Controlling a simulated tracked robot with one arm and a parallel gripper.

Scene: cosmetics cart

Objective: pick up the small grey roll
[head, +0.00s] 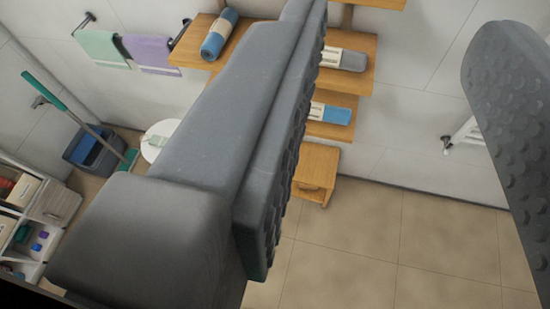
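A small grey roll (352,61) with a white band lies on a wooden wall shelf in the head view, upper middle. Its left end is hidden behind the left finger of my gripper (400,35). The gripper is open, with a wide gap between its two grey, studded fingers and nothing held. The roll shows in this gap, close to the left finger in the picture and farther away from me; I see no contact.
A blue rolled item (337,115) lies on the lower shelf, and a blue-and-beige roll (219,35) on the upper left shelf. A wooden stool (317,168) stands below. A bin (92,150) and a white cart (42,205) are left. Floor at lower right is clear.

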